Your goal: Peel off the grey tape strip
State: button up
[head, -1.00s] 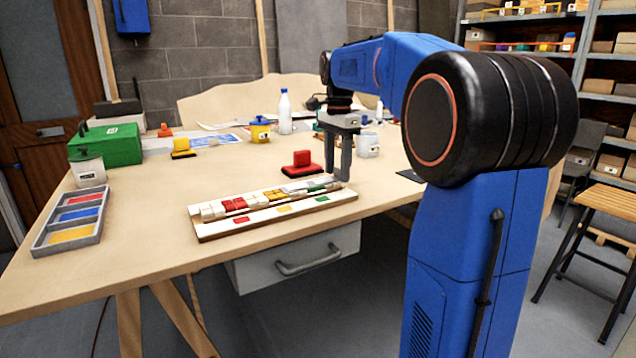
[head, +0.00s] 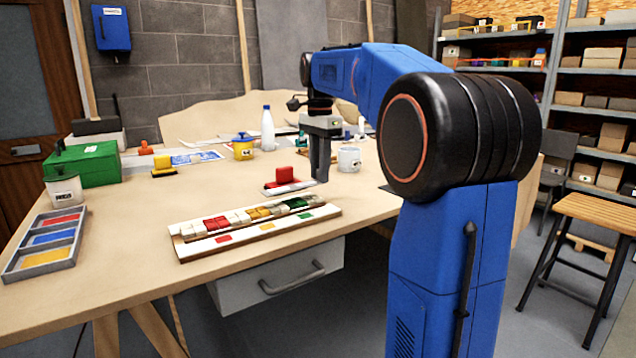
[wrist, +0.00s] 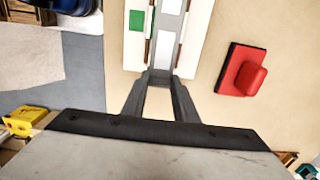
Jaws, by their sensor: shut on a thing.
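The mosaic panel (head: 262,233) lies on the table, with a row of white, red, yellow and green tiles and colour squares along its front. In the wrist view the panel (wrist: 133,50) is at top middle, with a green square. My gripper (head: 320,181) is beyond the panel's right end. In the wrist view its fingers (wrist: 159,77) are closed on the end of the grey tape strip (wrist: 169,24). The strip shows grey with white patches and runs up the picture from the fingertips. I cannot tell how much of it touches the panel.
A red block on a dark base (head: 285,175) sits close to the left of my gripper. A white mug (head: 349,159) is to its right, a white bottle (head: 268,130) behind. A compartment tray (head: 46,245) stands at far left.

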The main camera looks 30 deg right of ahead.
notch_tip(320, 180, up, 7)
dwell(0.3)
notch_tip(320, 180, up, 9)
jog(key=shift+r, duration=0.15)
dwell(3.6)
jog(key=shift+a, duration=0.1)
